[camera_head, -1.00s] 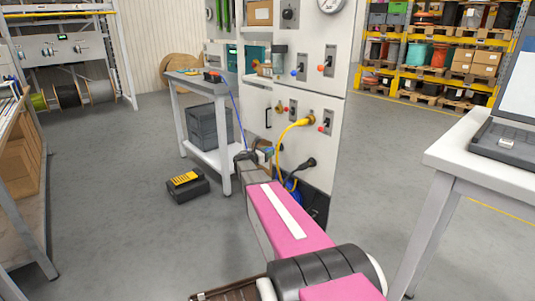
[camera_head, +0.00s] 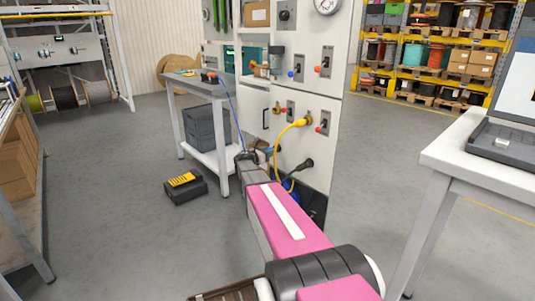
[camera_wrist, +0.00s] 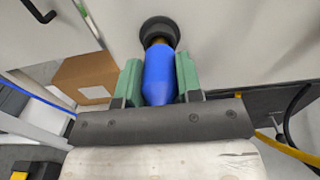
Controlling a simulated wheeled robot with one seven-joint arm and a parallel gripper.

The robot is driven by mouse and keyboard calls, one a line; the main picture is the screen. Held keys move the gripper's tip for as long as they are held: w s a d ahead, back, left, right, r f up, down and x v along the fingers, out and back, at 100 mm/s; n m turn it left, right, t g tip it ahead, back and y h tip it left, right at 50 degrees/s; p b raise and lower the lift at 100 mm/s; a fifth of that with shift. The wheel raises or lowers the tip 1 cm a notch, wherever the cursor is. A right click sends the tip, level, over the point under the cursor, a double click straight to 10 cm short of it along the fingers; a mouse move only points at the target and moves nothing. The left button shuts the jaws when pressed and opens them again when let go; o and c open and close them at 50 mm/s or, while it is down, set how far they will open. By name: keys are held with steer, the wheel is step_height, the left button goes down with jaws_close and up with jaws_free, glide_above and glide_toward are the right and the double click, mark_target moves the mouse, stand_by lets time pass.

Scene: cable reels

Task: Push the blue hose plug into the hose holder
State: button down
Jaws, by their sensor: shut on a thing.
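The blue hose plug (camera_wrist: 159,78) is between the two green fingers of my gripper (camera_wrist: 159,72) in the wrist view. The gripper is shut on it. The plug points at a dark round hose holder (camera_wrist: 160,30) on the pale panel. Its brass-coloured front end is at the holder's mouth; how deep it sits is hidden. The plug looks roughly in line with the holder. In the head view my gripper (camera_head: 256,155) is small and close to the panel, and the plug is hard to make out there.
The grey-white panel (camera_head: 312,140) carries switches and a looped yellow hose (camera_head: 278,138) right of my gripper. A blue hose (camera_head: 232,108) hangs from the workbench (camera_head: 204,88). A black case (camera_head: 186,187) lies on the floor. A white table (camera_head: 455,155) stands at right.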

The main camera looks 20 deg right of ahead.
steer(key=c, duration=0.7)
jaws_free()
steer(key=v, duration=1.1)
steer(key=s+a+f+m+g+y, duration=0.2)
steer(key=s+f+m+y, duration=0.25)
steer(key=s, duration=0.35)
steer(key=s+a+f+m+g+y, duration=0.1)
steer(key=s+f+m+g+y, duration=0.15)
steer(key=s+f+m, duration=0.45)
steer(key=s+a+f+m+g+y, duration=0.1)
steer(key=s+a+m+y, duration=0.9)
steer(key=s+a, duration=0.3)
steer(key=s, duration=0.3)
steer(key=shift+s+g, duration=0.15)
steer(key=shift+g, duration=0.2)
